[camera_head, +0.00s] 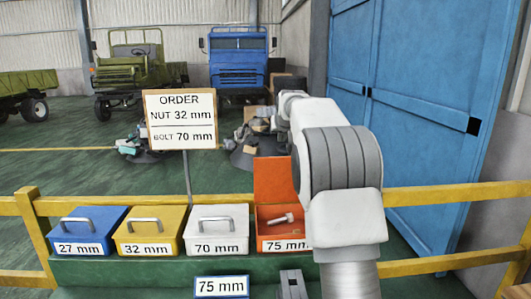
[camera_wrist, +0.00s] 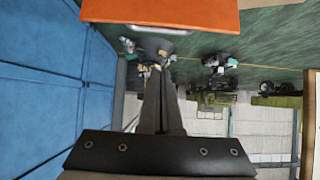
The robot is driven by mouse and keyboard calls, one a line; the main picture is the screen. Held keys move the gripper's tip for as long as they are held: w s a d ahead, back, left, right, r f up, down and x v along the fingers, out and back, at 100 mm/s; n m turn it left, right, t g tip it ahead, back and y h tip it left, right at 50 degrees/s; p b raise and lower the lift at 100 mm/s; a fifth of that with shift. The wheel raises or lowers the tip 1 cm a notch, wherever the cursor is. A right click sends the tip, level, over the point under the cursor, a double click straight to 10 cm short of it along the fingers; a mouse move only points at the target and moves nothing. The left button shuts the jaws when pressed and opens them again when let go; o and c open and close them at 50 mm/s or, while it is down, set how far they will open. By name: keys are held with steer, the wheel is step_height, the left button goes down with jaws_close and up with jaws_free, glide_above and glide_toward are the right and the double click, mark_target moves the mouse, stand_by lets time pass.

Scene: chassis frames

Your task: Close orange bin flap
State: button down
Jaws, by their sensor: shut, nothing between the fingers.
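The orange bin (camera_head: 268,244) stands at the right end of the bin row, labelled 75 mm. Its orange flap (camera_head: 273,179) is raised upright behind the opening, and a pale bolt (camera_head: 280,219) lies inside. My arm hides the bin's right side. In the wrist view, which is upside down, the flap (camera_wrist: 165,12) crosses the top, with part of its grey handle (camera_wrist: 152,31) at its edge. My gripper (camera_wrist: 158,72) is shut and empty, its tips pointing toward the flap edge. I cannot tell whether they touch it. In the head view the fingers are hidden.
Shut blue (camera_head: 88,231), yellow (camera_head: 150,231) and white (camera_head: 217,231) bins stand left of the orange one. An order sign (camera_head: 181,119) rises behind them on a pole. A yellow rail (camera_head: 430,195) runs behind; a blue door (camera_head: 420,110) stands at right.

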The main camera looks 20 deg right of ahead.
mark_target(281, 176)
steer(key=p+x, duration=0.2)
steer(key=x, duration=0.8)
steer(key=shift+s+a+f+b, duration=0.2)
steer(key=shift+s+b, duration=0.05)
steer(key=shift+s, duration=0.4)
steer(key=shift+s+a+f+b, duration=0.15)
steer(key=shift+s+a+b, duration=0.05)
steer(key=shift+s, duration=0.4)
steer(key=shift+s+a+f+b, duration=0.2)
steer(key=shift+s+b, duration=0.05)
steer(key=shift+s, duration=0.4)
steer(key=shift+s+f+b, duration=0.1)
steer(key=shift+f+b, duration=0.05)
steer(key=shift+b, duration=0.3)
